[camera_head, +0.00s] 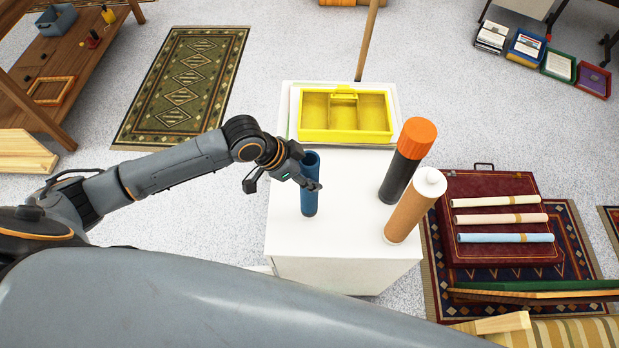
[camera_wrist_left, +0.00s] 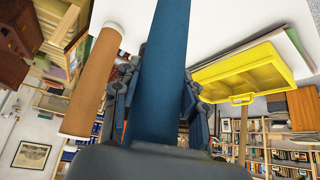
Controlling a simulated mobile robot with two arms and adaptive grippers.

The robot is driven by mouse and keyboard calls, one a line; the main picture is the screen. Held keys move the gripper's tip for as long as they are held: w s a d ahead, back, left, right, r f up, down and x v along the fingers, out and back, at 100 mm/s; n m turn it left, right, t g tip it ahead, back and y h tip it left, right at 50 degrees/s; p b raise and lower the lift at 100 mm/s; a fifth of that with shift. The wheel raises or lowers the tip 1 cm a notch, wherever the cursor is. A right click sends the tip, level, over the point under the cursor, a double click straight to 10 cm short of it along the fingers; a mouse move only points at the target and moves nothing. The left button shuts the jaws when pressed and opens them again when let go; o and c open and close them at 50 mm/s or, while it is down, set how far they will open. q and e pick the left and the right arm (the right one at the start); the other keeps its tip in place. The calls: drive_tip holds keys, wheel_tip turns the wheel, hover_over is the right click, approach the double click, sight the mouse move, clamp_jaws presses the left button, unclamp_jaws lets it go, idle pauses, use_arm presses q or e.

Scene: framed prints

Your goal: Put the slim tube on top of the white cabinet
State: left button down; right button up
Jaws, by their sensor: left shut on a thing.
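The slim tube is dark blue (camera_head: 309,196) and stands upright at the left part of the white cabinet top (camera_head: 345,190). My left gripper (camera_head: 309,180) is shut on it near its upper half. In the left wrist view the blue tube (camera_wrist_left: 160,75) runs between the two fingers of the left gripper (camera_wrist_left: 155,105). The tube's foot appears at the cabinet top; whether it touches cannot be told for certain. My right gripper is not in view.
On the cabinet stand a brown tube with a white cap (camera_head: 412,210), a black tube with an orange cap (camera_head: 407,160) and a yellow tray (camera_head: 345,136) at the back. A red case (camera_head: 490,190) with rolled papers lies to the right. The cabinet's front middle is clear.

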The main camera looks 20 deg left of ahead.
use_arm(q)
drive_tip(key=shift+w+f+p, duration=0.15)
drive_tip(key=shift+f+p, duration=0.15)
drive_tip(key=shift+f, duration=0.6)
drive_tip(key=shift+w+f+p, duration=0.1)
drive_tip(key=shift+f+p, duration=0.15)
drive_tip(key=shift+f, duration=0.65)
drive_tip(key=shift+f, duration=0.15)
drive_tip(key=c, duration=0.7)
unclamp_jaws()
drive_tip(key=shift+c, duration=0.2)
drive_tip(key=b+v, duration=0.1)
drive_tip(key=v, duration=1.1)
